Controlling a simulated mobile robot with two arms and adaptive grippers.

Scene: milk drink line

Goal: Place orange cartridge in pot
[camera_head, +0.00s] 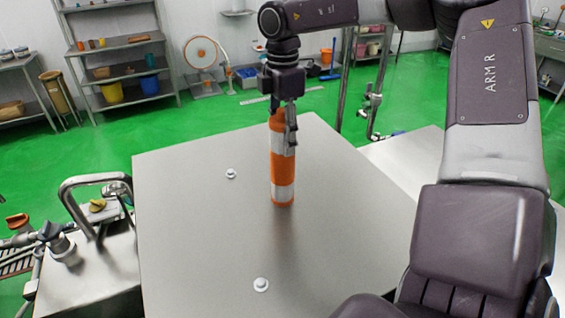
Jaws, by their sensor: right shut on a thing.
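The orange cartridge (283,167), a tall cylinder with white bands, is upright over the grey metal table top (200,255). My right gripper (283,115) points down from above and is shut on the cartridge's upper end. The cartridge's bottom end appears at or just above the table surface; I cannot tell whether it touches. No pot can be made out in this view. My left gripper is not in view.
Two small white knobs (231,174) stand on the table top. A sink with a curved metal pipe (82,181) adjoins the left edge. Shelves (120,72) and a fan (201,53) stand far behind on the green floor (150,127). The table's front left is clear.

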